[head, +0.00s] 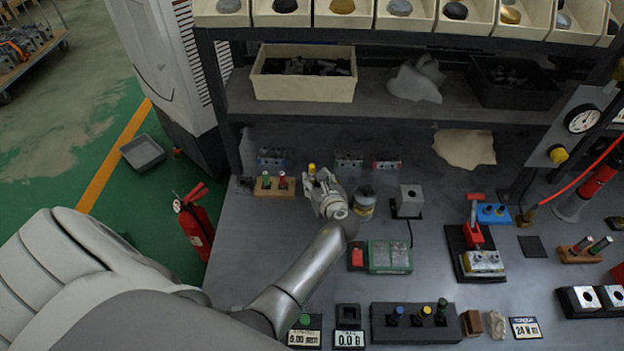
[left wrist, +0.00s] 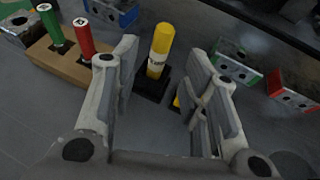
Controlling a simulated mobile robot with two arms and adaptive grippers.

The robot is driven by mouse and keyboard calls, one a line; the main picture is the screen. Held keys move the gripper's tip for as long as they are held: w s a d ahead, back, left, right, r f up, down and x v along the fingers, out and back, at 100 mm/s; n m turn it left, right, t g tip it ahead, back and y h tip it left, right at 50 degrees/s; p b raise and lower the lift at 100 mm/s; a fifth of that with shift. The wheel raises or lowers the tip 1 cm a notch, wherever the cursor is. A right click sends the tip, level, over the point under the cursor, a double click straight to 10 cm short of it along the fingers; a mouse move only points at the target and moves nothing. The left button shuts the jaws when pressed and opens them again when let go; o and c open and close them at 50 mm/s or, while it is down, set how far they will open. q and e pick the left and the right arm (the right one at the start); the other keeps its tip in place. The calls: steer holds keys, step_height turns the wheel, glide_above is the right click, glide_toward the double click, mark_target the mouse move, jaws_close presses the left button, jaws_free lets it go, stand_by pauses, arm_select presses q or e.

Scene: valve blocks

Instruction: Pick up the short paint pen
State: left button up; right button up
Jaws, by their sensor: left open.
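A yellow pen (head: 311,168) with dark lettering stands upright in a small black holder (left wrist: 150,86) on the grey bench. In the left wrist view the yellow pen (left wrist: 160,50) shows between my two fingers, beyond their tips. My left gripper (head: 318,179) is open and empty, just in front of the pen. A wooden block (head: 272,190) to the left holds a green pen (left wrist: 50,25) and a red pen (left wrist: 83,40), both upright. Which pen is the short one cannot be told for sure. My right gripper is not seen.
A jar (head: 365,207) stands right of the gripper. A green case (head: 390,257) lies nearer. A shelf (head: 400,112) overhangs the back.

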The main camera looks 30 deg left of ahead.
mark_target(312, 172)
arm_select(q)
steer(key=b+x, duration=0.3)
steer(key=x, duration=0.1)
steer(key=shift+w+a+b, duration=0.2)
steer(key=shift+a+b, duration=0.1)
steer(key=shift+w+a, duration=0.25)
steer(key=shift+a, duration=0.05)
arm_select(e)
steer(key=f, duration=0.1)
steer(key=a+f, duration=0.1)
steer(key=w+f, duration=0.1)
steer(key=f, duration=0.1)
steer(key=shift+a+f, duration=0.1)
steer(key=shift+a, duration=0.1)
arm_select(q)
steer(key=shift+s, duration=0.1)
steer(key=shift+c, duration=0.7)
jaws_close()
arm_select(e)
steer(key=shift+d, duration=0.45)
